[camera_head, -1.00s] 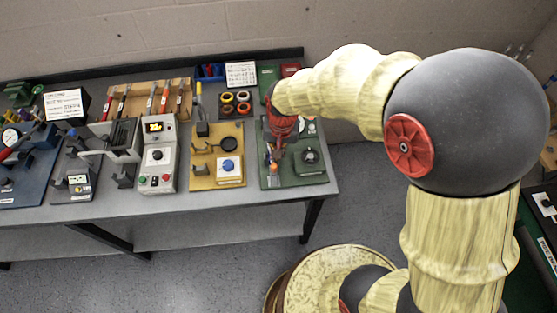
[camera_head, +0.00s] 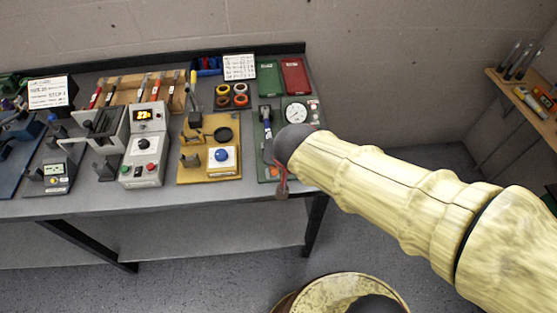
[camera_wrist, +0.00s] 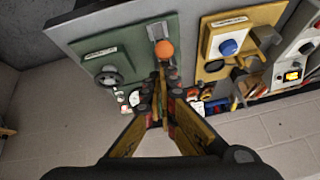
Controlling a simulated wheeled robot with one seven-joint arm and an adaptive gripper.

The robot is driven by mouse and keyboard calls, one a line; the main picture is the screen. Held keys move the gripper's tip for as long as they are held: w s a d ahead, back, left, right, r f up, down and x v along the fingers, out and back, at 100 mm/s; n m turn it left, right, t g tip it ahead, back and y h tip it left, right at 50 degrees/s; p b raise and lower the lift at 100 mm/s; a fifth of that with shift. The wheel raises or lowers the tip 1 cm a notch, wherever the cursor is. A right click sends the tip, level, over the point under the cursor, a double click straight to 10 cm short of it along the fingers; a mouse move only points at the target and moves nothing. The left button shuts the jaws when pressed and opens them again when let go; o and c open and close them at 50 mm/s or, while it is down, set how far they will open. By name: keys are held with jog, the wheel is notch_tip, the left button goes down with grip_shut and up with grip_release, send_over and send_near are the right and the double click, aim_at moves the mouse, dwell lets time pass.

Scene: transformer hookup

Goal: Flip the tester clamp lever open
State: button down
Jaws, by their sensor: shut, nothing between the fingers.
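The green tester board (camera_head: 262,142) lies at the right end of the bench. In the wrist view the tester board (camera_wrist: 140,42) carries an orange knob (camera_wrist: 164,50), which I take for the end of the clamp lever. A grey metal piece adjoins the knob. In the head view an orange part (camera_head: 272,172) shows near the board's front edge. My gripper (camera_head: 282,190) hangs over that edge, partly hidden by my arm. In the wrist view my gripper (camera_wrist: 163,72) is shut and empty, its tips close to the knob; contact cannot be told. The lever's angle is unclear.
A dial gauge (camera_head: 296,112) stands beside the tester board. To the left are a yellow board with a blue button (camera_head: 222,155) and a grey meter box (camera_head: 145,145). Green (camera_head: 270,80) and red trays (camera_head: 295,77) lie behind. Floor is open before the bench.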

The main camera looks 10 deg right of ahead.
jog(key=s+f+b, duration=0.3)
jog(key=b, duration=0.3)
jog(key=shift+s, duration=0.15)
jog(key=shift+s+f, duration=0.2)
jog(key=shift+f, duration=0.15)
dwell(0.3)
jog(key=p+v, duration=0.4)
jog(key=v, duration=0.8)
jog(key=shift+s+d+f, duration=0.2)
jog(key=shift+s+d, duration=0.05)
jog(key=shift+s, duration=0.1)
